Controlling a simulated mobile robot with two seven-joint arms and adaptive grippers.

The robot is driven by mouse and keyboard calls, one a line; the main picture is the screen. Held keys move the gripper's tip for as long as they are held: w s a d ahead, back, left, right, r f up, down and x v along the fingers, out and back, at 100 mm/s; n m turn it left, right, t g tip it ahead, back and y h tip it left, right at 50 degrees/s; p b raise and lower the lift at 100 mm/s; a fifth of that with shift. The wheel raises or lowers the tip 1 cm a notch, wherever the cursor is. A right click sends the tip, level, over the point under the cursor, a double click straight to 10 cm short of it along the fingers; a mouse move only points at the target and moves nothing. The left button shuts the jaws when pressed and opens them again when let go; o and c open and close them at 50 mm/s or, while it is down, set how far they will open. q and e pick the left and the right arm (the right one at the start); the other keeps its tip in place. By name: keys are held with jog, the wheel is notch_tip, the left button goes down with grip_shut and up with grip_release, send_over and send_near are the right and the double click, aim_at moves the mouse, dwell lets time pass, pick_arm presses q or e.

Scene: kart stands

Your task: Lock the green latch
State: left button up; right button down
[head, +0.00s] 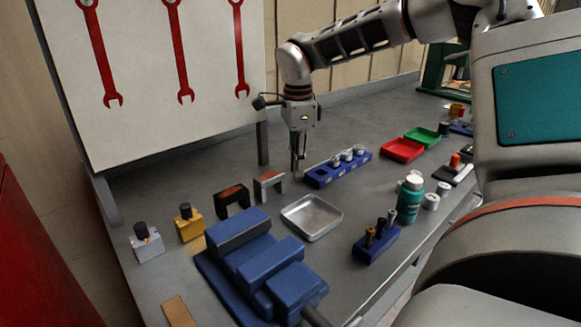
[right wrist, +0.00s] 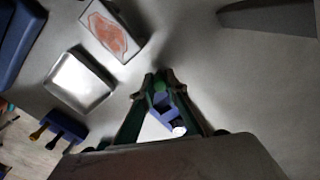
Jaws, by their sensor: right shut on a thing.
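I cannot make out a green latch in either view. My right gripper (head: 298,166) points down at the left end of a blue rack (head: 322,180), close to the bench top. In the right wrist view its fingers (right wrist: 160,78) come together at the tips. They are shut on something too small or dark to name. The blue rack (right wrist: 164,104) shows between the fingers, with a bright silver piece at its end. My left gripper is not in view.
A silver tray (head: 312,217), two small arches, a blue vise (head: 240,262) and gold and silver blocks stand left and front. A red tray (head: 401,150), green tray (head: 421,136) and teal bottle (head: 409,200) are right. A dark green frame (head: 434,70) stands far right.

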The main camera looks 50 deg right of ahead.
jog(key=c, duration=2)
grip_release()
jog(key=shift+d, duration=0.3)
jog(key=shift+a+r, duration=0.1)
notch_tip(320, 180, up, 12)
jog(key=shift+f, duration=0.1)
